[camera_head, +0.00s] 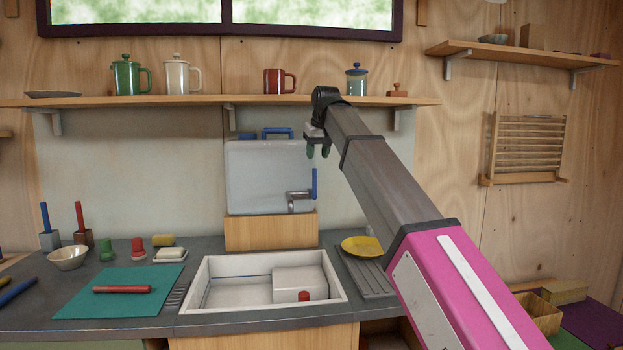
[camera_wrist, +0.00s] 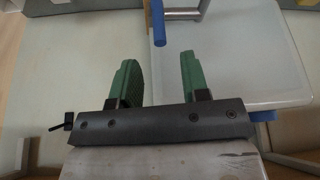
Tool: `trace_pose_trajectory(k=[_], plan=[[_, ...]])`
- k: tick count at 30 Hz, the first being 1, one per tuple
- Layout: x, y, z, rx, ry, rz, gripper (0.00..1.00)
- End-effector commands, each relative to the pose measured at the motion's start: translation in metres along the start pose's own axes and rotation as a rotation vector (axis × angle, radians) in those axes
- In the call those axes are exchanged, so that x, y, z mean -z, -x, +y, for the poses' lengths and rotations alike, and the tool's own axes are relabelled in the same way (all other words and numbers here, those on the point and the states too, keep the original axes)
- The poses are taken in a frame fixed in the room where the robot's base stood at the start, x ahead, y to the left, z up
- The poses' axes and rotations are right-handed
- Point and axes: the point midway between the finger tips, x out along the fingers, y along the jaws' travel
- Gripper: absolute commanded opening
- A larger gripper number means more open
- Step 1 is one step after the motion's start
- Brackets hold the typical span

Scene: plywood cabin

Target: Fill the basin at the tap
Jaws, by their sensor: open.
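The white rectangular basin (camera_head: 262,309) is set in the grey counter. Inside it are a pale box-like block (camera_head: 298,280) and a small red piece (camera_head: 304,296); I see no clear water. Behind the basin, a white water container (camera_head: 258,180) stands on a wooden block. Its grey metal tap (camera_head: 299,195) has an upright blue lever (camera_head: 314,183). My gripper (camera_head: 318,153) is open and empty, above the lever in the head view. In the wrist view its green fingers (camera_wrist: 156,62) are apart, with the blue lever (camera_wrist: 158,24) beyond them and the tap's metal (camera_wrist: 183,13) beside it.
A shelf (camera_head: 200,101) with mugs and a jar (camera_head: 356,80) runs close behind my gripper. A yellow dish (camera_head: 361,246) lies right of the basin. A teal mat (camera_head: 120,305) with a red cylinder, a bowl (camera_head: 68,258) and a soap dish (camera_head: 170,255) are to the left.

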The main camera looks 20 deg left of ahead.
Motion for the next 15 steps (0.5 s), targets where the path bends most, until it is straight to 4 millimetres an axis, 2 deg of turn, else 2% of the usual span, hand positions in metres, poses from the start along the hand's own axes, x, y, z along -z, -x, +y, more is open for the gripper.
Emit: trace_pose_trajectory(k=[9,15], plan=[[-0.001,-0.055,0.000,0.000,-0.001,-0.001,0.42],[-0.001,-0.084,0.001,0.000,-0.001,-0.001,0.42]])
